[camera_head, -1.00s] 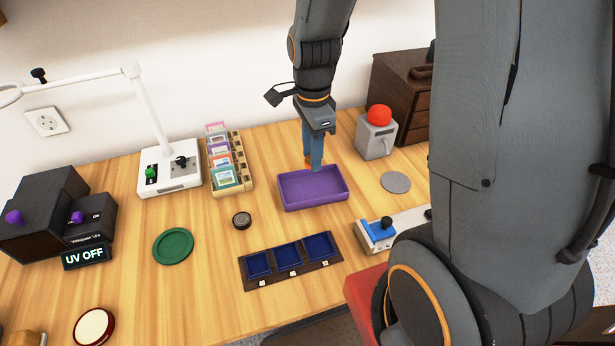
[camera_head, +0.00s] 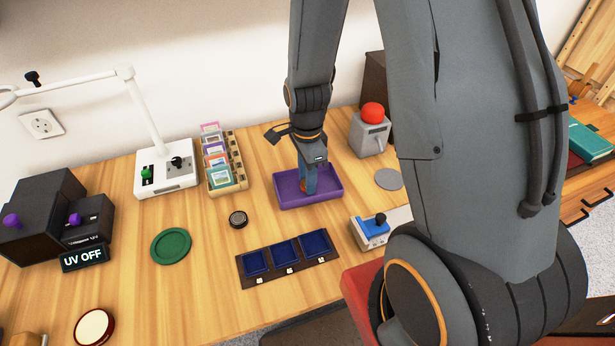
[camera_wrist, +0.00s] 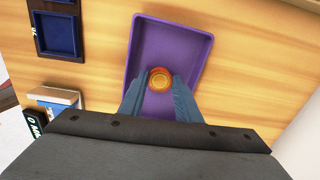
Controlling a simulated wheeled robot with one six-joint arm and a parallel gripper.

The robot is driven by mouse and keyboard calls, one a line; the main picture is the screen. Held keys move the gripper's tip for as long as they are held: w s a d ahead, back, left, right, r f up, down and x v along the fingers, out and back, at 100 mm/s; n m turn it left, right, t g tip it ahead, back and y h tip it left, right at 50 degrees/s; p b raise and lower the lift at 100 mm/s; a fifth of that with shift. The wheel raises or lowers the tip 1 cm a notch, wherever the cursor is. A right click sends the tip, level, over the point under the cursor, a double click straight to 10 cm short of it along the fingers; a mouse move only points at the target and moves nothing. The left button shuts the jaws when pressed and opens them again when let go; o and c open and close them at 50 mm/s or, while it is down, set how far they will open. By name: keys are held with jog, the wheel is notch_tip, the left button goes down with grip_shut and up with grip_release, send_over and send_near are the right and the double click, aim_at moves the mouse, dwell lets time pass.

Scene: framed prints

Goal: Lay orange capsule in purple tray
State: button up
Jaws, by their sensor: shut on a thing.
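The purple tray (camera_head: 326,198) stands on the wooden table, and it also shows in the wrist view (camera_wrist: 142,52). My gripper (camera_head: 307,188) points down into the tray area, with its blue fingers low over the tray floor. In the wrist view my gripper (camera_wrist: 160,92) is shut on the orange capsule (camera_wrist: 160,78), whose round end shows between the fingertips. In the head view only a small orange bit of the capsule (camera_head: 302,187) shows beside the fingers. Whether the capsule touches the tray floor I cannot tell.
A dark holder with blue compartments (camera_head: 239,262) lies in front of the tray. A grey box with a red button (camera_head: 372,113) stands behind right. A card rack (camera_head: 240,178) and a small dark disc (camera_head: 238,219) are to the left. A green round mat (camera_head: 171,246) lies farther left.

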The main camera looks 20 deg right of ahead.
jog(key=shift+f, duration=0.1)
jog(key=o, duration=1.1)
jog(key=shift+o, duration=0.2)
notch_tip(320, 180, up, 12)
jog(key=b, duration=0.2)
jog(key=s+r+n, duration=0.1)
jog(key=s+n, duration=0.8)
jog(key=n, duration=0.9)
jog(key=shift+s+t, duration=0.2)
jog(key=shift+t, duration=0.1)
